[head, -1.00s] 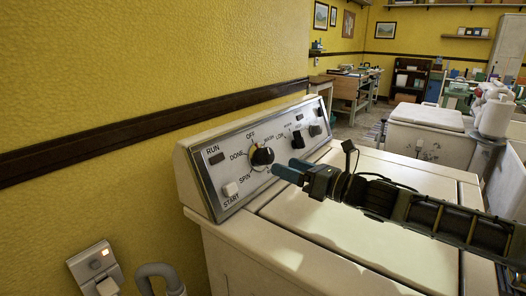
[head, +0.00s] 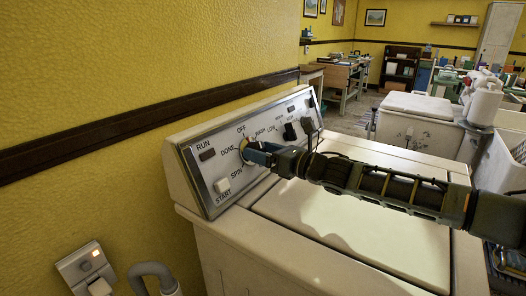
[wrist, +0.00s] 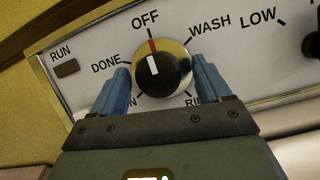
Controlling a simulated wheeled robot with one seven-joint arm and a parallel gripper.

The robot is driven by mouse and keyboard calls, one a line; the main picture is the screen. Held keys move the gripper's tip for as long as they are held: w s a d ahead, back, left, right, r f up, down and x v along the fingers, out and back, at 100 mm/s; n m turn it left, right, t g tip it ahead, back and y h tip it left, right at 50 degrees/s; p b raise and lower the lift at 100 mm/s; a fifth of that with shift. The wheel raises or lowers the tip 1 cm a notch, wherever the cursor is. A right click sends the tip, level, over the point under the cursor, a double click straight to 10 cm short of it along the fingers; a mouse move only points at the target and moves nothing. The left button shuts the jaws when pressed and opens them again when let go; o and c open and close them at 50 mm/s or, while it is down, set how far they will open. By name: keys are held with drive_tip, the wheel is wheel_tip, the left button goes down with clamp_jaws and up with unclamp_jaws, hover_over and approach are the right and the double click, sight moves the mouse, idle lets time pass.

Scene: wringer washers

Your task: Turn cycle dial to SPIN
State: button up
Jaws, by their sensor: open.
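The cycle dial (wrist: 158,68) is a black knob with a white pointer on a shiny round plate, on the washer's slanted control panel (head: 215,165). Its white pointer and a red mark above it point up toward OFF. Labels DONE, WASH and partly covered ones ring it; SPIN shows at the lower left in the head view. My gripper (wrist: 162,88) is open, with one blue finger on each side of the dial. I cannot tell whether the fingers touch it. In the head view my gripper (head: 258,153) hides most of the dial.
A white START button (head: 222,185) and a dark RUN window (head: 207,154) are left of the dial. More dark knobs (head: 290,131) are to its right. The washer's flat top (head: 340,210) lies under my arm. A wall switch box (head: 87,268) is at lower left.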

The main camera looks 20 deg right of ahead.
drive_tip(key=shift+c, duration=0.2)
drive_tip(key=c, duration=1)
